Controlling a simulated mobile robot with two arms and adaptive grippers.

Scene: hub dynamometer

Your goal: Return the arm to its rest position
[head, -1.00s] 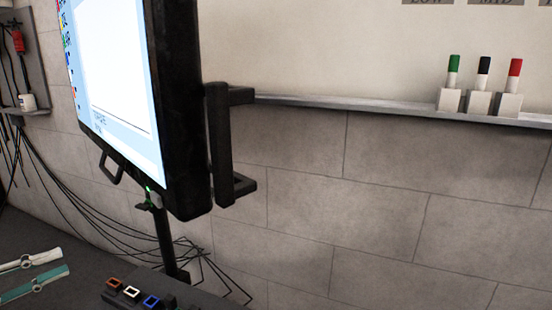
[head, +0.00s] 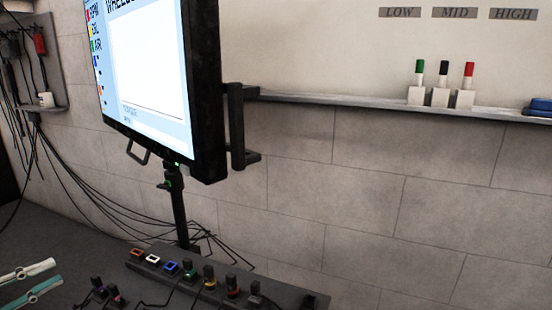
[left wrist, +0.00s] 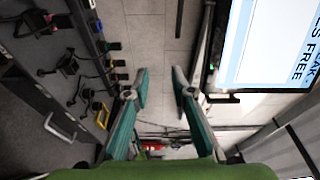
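My left gripper (head: 57,271) shows at the lower left edge of the head view, with teal fingers and grey tips. In the left wrist view my left gripper (left wrist: 161,72) has its two fingers clearly apart, with nothing between them. Its fingers are apart from the wall and the screen there. My right gripper is in neither view. Most of my left arm is outside the head view.
A monitor (head: 160,75) on a stand is ahead. A connector strip (head: 205,285) with coloured sockets and cabled plugs lies below it. Black cables (head: 95,215) hang along the wall. A shelf (head: 340,102) carries three marker-like items in white blocks.

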